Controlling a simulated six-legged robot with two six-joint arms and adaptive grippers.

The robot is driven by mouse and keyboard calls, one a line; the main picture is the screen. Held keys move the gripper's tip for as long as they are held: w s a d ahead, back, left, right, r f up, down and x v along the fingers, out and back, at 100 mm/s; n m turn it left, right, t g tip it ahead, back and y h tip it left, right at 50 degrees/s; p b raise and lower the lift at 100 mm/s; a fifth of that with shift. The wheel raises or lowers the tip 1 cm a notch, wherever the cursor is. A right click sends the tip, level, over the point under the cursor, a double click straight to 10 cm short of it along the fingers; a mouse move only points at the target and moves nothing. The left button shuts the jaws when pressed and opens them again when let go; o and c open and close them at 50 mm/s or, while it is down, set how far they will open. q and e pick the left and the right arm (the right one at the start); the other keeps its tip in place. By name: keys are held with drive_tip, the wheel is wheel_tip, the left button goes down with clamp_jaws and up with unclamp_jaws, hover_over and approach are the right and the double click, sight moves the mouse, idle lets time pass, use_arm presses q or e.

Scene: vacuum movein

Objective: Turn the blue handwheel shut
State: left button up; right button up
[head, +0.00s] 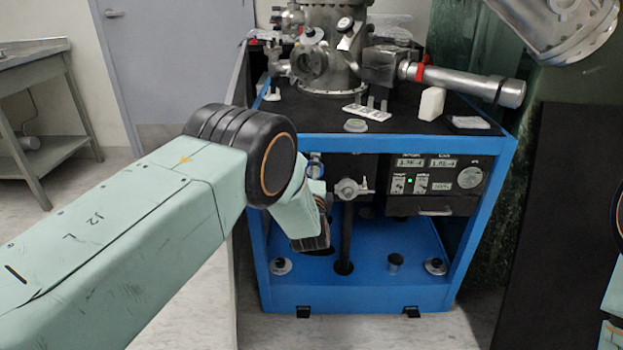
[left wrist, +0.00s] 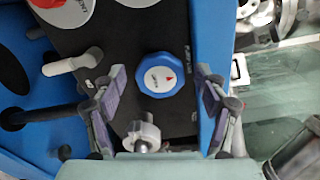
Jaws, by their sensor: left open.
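The blue handwheel (left wrist: 161,76), with a white face and a red mark, sits on a dark panel in the left wrist view. My left gripper (left wrist: 159,73) is open, with one finger on each side of the wheel and a visible gap to each. Whether the fingertips reach the wheel's depth cannot be told. In the head view my left gripper (head: 322,212) is at the front of the blue-framed cart, mostly hidden by my wrist. A small blue round part (head: 316,165) shows just beside it. My right gripper is not in view.
The blue cart frame (head: 385,290) carries a metal vacuum chamber (head: 330,50) on its black top. A grey valve with a pipe (head: 349,190) stands right of my left wrist. An instrument box (head: 440,180) is farther right. A light-handled lever (left wrist: 72,62) lies left of the wheel.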

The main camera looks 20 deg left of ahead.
use_arm(q)
drive_tip(key=v, duration=1.2)
drive_tip(key=s+a+f+n+g+h+p, duration=0.25)
drive_tip(key=s+f+n+g, duration=0.75)
drive_tip(key=s+f, duration=0.55)
drive_tip(key=s+r+n+g+h+p, duration=0.1)
drive_tip(key=s+n+g+p, duration=0.2)
drive_tip(key=s, duration=1.1)
drive_tip(key=s+a+r+n+g+h+p, duration=0.1)
drive_tip(key=s+r+n+g+p, duration=0.1)
drive_tip(key=s, duration=1.3)
drive_tip(key=shift+a+r+n+g+h+p, duration=0.35)
drive_tip(key=shift+n+g+p, duration=0.4)
drive_tip(key=shift+n+g, duration=0.45)
